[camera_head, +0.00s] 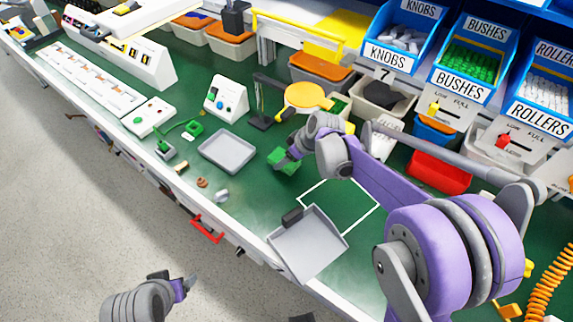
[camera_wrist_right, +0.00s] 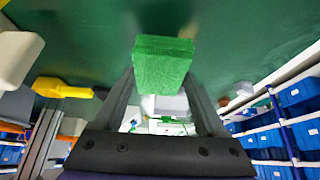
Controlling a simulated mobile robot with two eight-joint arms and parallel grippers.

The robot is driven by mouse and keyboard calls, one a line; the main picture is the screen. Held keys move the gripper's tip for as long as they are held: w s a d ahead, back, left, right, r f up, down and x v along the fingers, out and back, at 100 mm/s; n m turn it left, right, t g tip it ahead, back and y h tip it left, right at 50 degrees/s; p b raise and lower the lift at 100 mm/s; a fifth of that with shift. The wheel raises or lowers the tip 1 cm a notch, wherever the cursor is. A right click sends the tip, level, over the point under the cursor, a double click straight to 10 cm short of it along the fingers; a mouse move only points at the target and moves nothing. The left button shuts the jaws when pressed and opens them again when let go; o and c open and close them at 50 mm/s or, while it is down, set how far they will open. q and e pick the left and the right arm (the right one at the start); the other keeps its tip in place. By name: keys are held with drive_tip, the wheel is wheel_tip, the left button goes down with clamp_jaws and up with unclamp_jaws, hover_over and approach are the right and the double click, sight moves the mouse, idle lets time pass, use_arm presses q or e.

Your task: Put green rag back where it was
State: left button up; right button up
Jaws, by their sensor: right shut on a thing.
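The green rag (camera_head: 283,158) is a small folded block over the green bench top, right of the grey tray. My right gripper (camera_head: 291,155) is shut on it. In the right wrist view the rag (camera_wrist_right: 163,65) sits between the two dark fingers. I cannot tell whether it touches the bench. My left gripper (camera_head: 186,287) hangs over the floor at the lower left, away from the bench; its fingers are too small to read.
A grey tray (camera_head: 228,152) lies left of the rag. A white outlined square (camera_head: 352,203) and a grey dustpan (camera_head: 309,245) are nearer the front edge. A round yellow item on a stand (camera_head: 307,97) is behind. Parts bins (camera_head: 460,60) line the back right.

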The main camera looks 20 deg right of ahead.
drive_tip(key=shift+f, duration=1.7)
drive_tip(key=shift+f+b, duration=0.15)
drive_tip(key=shift+b, duration=0.15)
drive_tip(key=o, duration=1.4)
drive_tip(key=shift+r, duration=0.25)
drive_tip(key=p+v, duration=0.1)
drive_tip(key=v, duration=1)
drive_tip(key=s+f+m+h, duration=0.1)
drive_tip(key=s+m, duration=0.1)
drive_tip(key=s, duration=0.6)
drive_tip(key=s+f+m+h, duration=0.1)
drive_tip(key=s+m, duration=0.2)
drive_tip(key=s, duration=0.4)
drive_tip(key=s+a+f+m+h, duration=0.1)
drive_tip(key=s+f+m, duration=0.1)
drive_tip(key=s, duration=0.6)
drive_tip(key=shift+s+m+h, duration=0.3)
